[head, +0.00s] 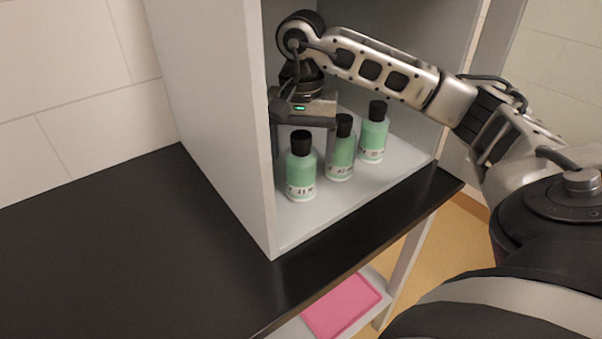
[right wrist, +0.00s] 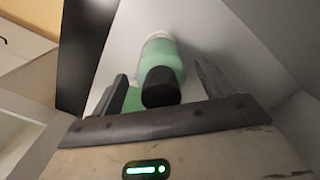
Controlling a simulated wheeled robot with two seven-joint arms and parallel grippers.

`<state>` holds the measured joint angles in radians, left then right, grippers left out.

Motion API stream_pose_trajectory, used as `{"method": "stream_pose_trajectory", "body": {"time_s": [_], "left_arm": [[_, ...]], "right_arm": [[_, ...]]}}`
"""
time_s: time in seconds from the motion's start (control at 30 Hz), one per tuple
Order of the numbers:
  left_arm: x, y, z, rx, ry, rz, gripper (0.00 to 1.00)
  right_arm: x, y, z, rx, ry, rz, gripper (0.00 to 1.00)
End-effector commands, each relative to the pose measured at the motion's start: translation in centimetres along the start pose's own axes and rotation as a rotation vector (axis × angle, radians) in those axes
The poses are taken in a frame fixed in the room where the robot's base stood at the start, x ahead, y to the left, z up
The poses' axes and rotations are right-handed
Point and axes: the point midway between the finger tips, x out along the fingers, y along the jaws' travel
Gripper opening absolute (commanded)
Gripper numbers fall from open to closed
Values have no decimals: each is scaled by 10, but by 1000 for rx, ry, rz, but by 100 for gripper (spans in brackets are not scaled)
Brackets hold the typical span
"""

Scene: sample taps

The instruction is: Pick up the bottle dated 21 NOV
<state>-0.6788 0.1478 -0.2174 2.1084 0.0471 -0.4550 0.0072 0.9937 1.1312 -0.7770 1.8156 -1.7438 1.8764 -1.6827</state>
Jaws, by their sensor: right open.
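Three green bottles with black caps and white labels stand upright in the open cabinet: a left bottle (head: 301,173), a middle bottle (head: 341,157) and a right bottle (head: 373,139). The label prints are too small to read for sure, so I cannot tell which says 21 NOV. My right gripper (head: 303,131) is open, inside the cabinet close to the left and middle bottles. In the right wrist view, one bottle (right wrist: 161,54) with its black cap shows between the open fingers (right wrist: 162,85); part of another green bottle shows by the left finger. My left gripper is out of view.
The grey cabinet's side wall (head: 215,105) stands left of the bottles, on a black countertop (head: 130,255). The countertop to the left is clear. A pink tray (head: 342,304) lies on a lower shelf below the counter.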

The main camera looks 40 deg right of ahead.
Motion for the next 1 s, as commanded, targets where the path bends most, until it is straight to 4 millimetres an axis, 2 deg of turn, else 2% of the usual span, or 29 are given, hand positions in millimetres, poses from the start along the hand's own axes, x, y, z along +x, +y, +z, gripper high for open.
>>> {"method": "stream_pose_trajectory", "body": {"time_s": [0.23,0.4,0.5,0.77,1.0], "left_arm": [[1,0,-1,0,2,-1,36],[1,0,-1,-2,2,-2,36],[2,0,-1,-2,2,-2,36],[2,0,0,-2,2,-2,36],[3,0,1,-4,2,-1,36]], "right_arm": [[2,0,0,0,1,0,79],[2,0,0,0,0,-1,32],[1,0,0,0,1,-2,9],[0,0,0,0,1,-3,8],[-18,-1,0,0,4,-6,8]]}}
